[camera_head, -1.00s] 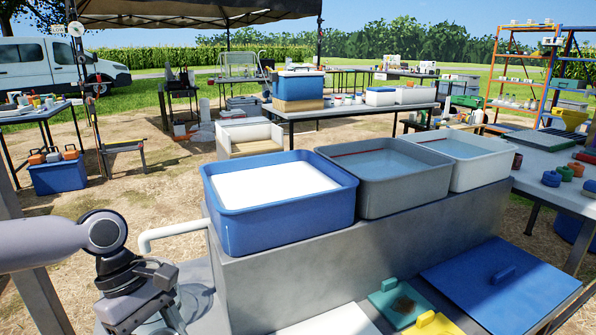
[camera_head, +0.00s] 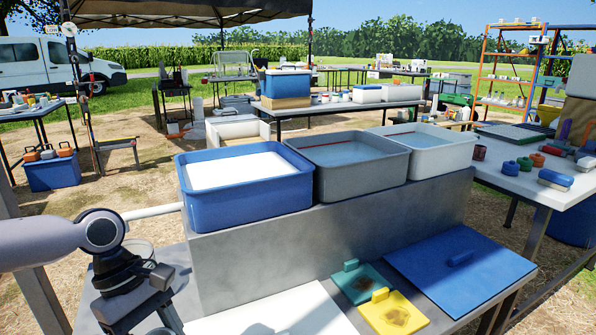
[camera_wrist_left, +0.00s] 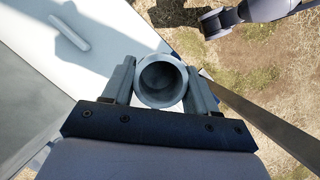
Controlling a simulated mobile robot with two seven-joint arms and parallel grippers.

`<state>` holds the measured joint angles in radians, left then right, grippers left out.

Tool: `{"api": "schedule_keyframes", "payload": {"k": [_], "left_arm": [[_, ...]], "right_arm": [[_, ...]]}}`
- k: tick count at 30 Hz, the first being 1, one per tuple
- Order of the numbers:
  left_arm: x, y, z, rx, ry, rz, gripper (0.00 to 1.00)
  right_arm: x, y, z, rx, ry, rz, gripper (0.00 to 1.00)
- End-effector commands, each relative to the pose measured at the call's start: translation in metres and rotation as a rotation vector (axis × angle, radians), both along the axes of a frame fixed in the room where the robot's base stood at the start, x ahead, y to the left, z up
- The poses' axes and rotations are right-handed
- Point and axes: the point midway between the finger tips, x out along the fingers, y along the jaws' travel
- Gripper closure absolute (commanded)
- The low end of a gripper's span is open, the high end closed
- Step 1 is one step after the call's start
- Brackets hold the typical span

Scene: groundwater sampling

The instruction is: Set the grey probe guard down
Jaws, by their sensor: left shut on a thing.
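My left gripper (camera_wrist_left: 160,82) is shut on the grey probe guard (camera_wrist_left: 160,102), a round, hollow grey piece seen end-on between the two fingers in the left wrist view. The guard is held over the area beside a white board (camera_wrist_left: 100,42); I cannot tell its height or whether it touches anything. In the head view my left gripper (camera_head: 150,300) is at the lower left, beside the grey plinth, and the guard cannot be made out there.
Blue (camera_head: 245,205), grey (camera_head: 360,180) and white (camera_head: 435,160) water tubs stand on the grey plinth (camera_head: 330,235). In front lie a white board (camera_head: 285,315), green (camera_head: 362,283) and yellow (camera_head: 395,315) lids and a blue lid (camera_head: 475,275). A table (camera_head: 510,182) with small items stands right.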

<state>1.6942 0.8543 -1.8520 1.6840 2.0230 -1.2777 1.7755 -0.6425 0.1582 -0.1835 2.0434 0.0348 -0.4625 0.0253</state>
Motion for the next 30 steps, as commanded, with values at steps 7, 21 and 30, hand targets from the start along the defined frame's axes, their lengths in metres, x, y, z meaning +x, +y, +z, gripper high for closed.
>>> {"api": "schedule_keyframes", "payload": {"k": [7,21,30], "left_arm": [[-0.003,-0.002,0.025,-0.003,0.001,-0.455,0.76],[-0.008,0.006,0.089,-0.003,0.004,-1.060,0.76],[-0.007,0.005,0.119,-0.004,0.002,-1.056,0.76]], "right_arm": [[0.003,0.001,0.002,0.006,-0.007,-0.005,0.57],[0.005,0.002,0.041,0.003,-0.016,-0.004,0.57],[0.000,-0.005,0.089,-0.016,-0.015,-0.007,0.57]]}}
